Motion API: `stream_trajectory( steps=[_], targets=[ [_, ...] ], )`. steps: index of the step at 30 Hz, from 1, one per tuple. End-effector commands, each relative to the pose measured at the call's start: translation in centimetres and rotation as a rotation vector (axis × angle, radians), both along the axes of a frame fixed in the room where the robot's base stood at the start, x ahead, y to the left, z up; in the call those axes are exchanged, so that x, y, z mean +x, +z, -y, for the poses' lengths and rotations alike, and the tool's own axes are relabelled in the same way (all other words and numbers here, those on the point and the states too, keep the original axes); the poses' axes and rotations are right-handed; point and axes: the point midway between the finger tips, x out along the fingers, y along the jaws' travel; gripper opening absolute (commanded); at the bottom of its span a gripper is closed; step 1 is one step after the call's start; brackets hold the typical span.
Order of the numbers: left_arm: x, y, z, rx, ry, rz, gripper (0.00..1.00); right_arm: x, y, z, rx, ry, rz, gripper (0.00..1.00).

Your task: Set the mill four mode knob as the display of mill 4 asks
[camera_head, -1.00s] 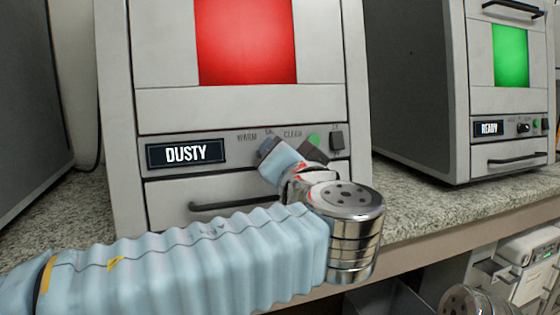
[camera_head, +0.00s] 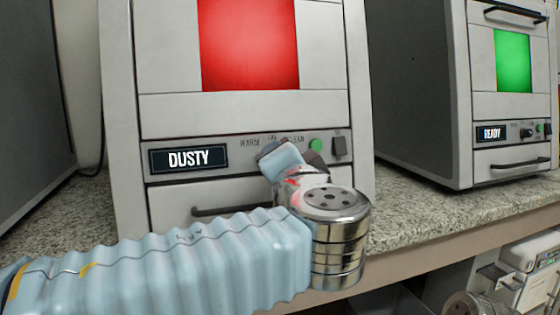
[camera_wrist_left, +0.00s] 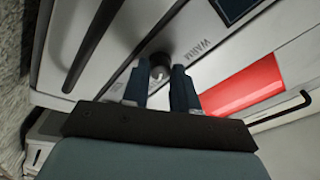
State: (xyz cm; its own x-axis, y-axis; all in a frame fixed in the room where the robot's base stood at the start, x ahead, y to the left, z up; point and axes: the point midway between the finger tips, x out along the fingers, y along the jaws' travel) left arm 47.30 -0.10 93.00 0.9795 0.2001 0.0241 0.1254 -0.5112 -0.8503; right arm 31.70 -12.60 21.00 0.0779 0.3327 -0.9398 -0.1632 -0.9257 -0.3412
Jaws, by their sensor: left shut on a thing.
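The mill in front of me has a display (camera_head: 188,158) that reads DUSTY; no mill number is visible. Its panel carries the labels WARM, FAN or similar, and CLEAN. My left gripper (camera_head: 293,152) is at this panel, just below the labels. In the left wrist view the dark round mode knob (camera_wrist_left: 160,67) sits between the two fingers, with a small pale mark on its face. My left gripper is shut on the knob. In the head view the fingers and wrist hide the knob.
A green button (camera_head: 316,146) and a dark switch (camera_head: 339,148) sit right of the knob. A drawer handle (camera_head: 220,209) lies below the panel. A second mill (camera_head: 515,105) at the right shows READY and a green window. The speckled counter (camera_head: 420,205) between them is clear.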

Motion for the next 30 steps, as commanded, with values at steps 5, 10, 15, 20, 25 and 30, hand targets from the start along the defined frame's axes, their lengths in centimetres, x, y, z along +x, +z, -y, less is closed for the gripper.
stream_trajectory(
  steps=[5, 10, 15, 20, 25, 30],
  targets=[
    [0.0, 0.0, 0.0, 0.001, 0.001, -0.001, 0.45, 0.0, 0.0, 0.0, 0.0, 0.0, 0.0, 0.0],
    [0.0, 0.0, 0.0, 0.0, 0.001, -0.001, 0.53, 0.0, 0.0, 0.0, 0.0, 0.0, 0.0, 0.0],
    [-0.1, 0.0, 0.0, -0.001, 0.0, 0.0, 0.53, 0.0, 0.0, 0.0, 0.0, 0.0, 0.0, 0.0],
    [-1.6, -0.1, 0.4, -0.001, -0.002, 0.0, 0.53, 0.0, -0.2, 0.0, 0.0, 0.0, 0.0, 0.0],
    [-5.5, -0.2, 1.2, -0.001, -0.005, 0.002, 0.53, 0.0, -0.5, 0.0, 0.001, 0.0, -0.001, 0.0],
    [-9.5, -0.3, 2.0, 0.0, -0.004, 0.001, 0.53, 0.0, -0.6, -0.1, 0.001, 0.001, -0.002, 0.0]
  ],
)
